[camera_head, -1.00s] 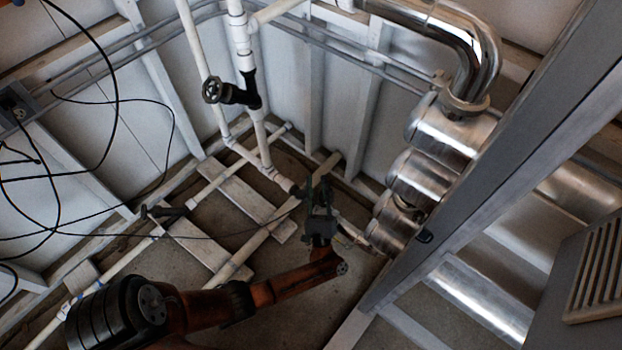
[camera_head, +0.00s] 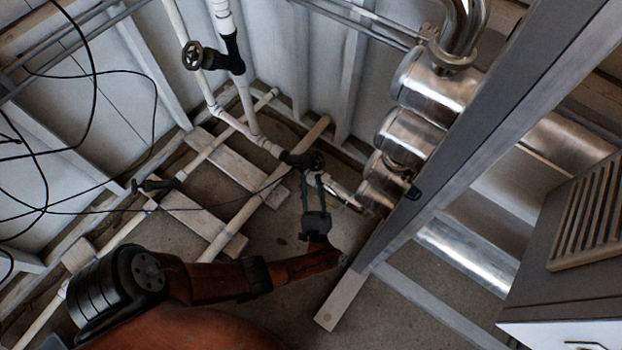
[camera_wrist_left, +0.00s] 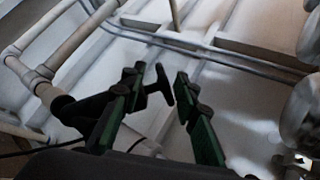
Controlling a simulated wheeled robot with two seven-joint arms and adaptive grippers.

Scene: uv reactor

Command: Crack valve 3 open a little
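A black valve (camera_head: 305,160) sits on the white pipe low in the corner; I see no number on it. Another black valve with a round handwheel (camera_head: 193,56) is on the upright pipe above, and a third (camera_head: 155,186) is on the low pipe at left. My left gripper (camera_head: 316,180) is just below the corner valve's handle. In the left wrist view my gripper (camera_wrist_left: 168,80) has its two green and black fingers apart. A black valve handle (camera_wrist_left: 158,84) shows between them; I cannot tell whether they touch it. My right gripper is not in view.
Shiny metal cylinders (camera_head: 405,135) and a grey beam (camera_head: 470,145) stand close to the right of my left gripper. Black cables (camera_head: 95,100) hang at left. White pipes and boards (camera_head: 205,220) lie along the floor, with bare floor around them.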

